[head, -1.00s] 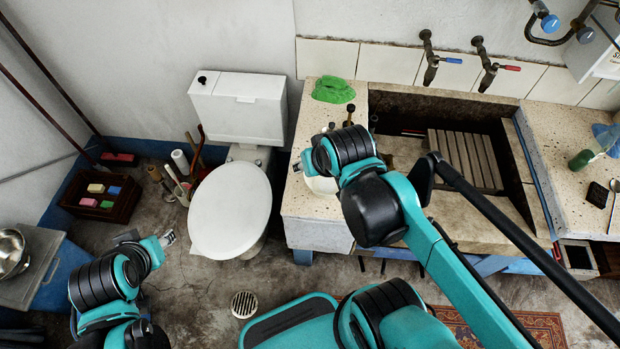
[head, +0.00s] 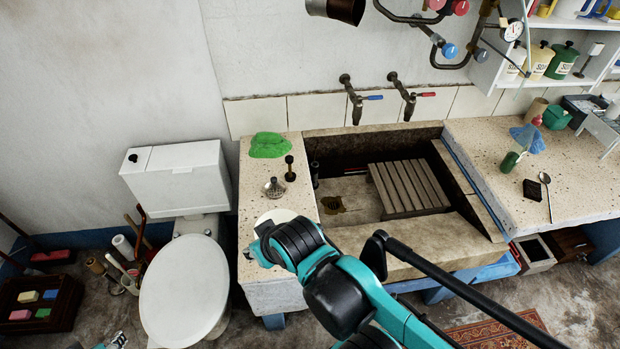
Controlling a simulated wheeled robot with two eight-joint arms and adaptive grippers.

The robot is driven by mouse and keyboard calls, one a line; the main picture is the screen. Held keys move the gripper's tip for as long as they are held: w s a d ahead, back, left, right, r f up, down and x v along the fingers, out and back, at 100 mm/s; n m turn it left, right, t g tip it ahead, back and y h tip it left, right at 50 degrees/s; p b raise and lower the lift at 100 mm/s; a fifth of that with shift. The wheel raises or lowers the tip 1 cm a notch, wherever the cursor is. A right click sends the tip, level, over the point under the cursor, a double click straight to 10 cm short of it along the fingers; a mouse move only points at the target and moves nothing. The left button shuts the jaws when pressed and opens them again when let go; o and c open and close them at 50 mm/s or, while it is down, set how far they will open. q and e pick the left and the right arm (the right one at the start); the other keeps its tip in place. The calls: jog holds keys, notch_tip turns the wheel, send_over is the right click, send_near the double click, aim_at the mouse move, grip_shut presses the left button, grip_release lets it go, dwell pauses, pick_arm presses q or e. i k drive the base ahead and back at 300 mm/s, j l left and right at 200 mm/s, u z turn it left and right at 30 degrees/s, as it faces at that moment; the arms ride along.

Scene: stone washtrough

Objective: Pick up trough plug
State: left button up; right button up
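A small dark upright piece with a knob on top (head: 290,170), which looks like the trough plug, stands on the speckled ledge left of the stone trough (head: 400,262). A small silvery cone-shaped piece (head: 273,187) stands beside it. My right arm reaches in front of the ledge, its wrist below these pieces and apart from them in the picture. My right gripper (head: 256,252) is mostly hidden behind that wrist, so its fingers cannot be read. Only a bit of my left gripper (head: 115,341) shows at the bottom edge, left of the middle.
A white round dish (head: 272,219) is partly behind my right wrist. A green cloth (head: 269,145) lies at the ledge's back. A slatted wooden rack (head: 410,187) and a drain (head: 332,205) are inside the trough. A toilet (head: 183,290) stands left. Taps (head: 353,97) hang above.

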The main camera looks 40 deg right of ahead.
aim_at(290, 168)
jog(key=z, duration=1.9)
jog(key=j, duration=0.1)
jog(key=i, duration=0.05)
